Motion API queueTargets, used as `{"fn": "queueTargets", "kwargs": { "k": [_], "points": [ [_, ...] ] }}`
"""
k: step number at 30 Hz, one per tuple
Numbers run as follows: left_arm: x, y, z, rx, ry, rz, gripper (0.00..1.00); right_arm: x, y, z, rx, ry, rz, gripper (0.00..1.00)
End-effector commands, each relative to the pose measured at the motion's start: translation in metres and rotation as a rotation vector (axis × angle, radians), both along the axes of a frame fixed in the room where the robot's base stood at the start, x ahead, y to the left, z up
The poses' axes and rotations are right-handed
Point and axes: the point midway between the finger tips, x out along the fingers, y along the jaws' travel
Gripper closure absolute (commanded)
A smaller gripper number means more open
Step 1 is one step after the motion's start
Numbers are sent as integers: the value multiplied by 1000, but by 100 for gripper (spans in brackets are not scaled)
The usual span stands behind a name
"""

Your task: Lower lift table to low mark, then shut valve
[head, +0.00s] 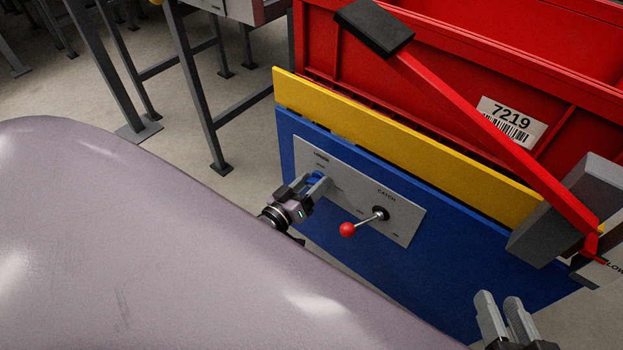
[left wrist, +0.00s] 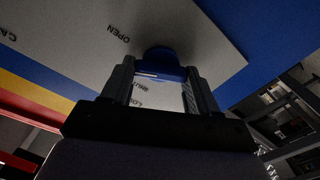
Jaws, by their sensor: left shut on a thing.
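The lift table shows a blue side panel (head: 450,230) under a yellow edge board (head: 400,140). A grey plate (head: 345,180) on the panel carries a blue valve handle (head: 317,179) and a CATCH lever with a red ball (head: 347,230). My left gripper (head: 312,188) is shut on the valve handle; the left wrist view shows the handle (left wrist: 160,70) between its fingers, with OPEN lettering beside it. Its exact turn is unclear. A plate lettered LOW (head: 612,268), partly cut off, sits at the right edge. My right gripper (head: 502,299) is empty, its fingers apart, in front of the panel.
A red crate (head: 455,85) labelled 7219 stands above the yellow board. A red bar (head: 490,130) with a black pad (head: 375,27) slants across it to a grey block (head: 560,210). Grey steel legs (head: 190,90) stand at the back left, with bare floor around them.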

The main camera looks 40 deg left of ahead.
Motion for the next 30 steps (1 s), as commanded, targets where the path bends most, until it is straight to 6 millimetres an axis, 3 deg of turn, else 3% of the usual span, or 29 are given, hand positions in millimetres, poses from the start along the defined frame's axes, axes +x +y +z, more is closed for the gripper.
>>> {"fn": "queueTargets", "kwargs": {
  "k": [30],
  "points": [
    [-1,2,-4,-916,72,0,71,0,-3,1,-20,-32,-8,62]
  ]
}}
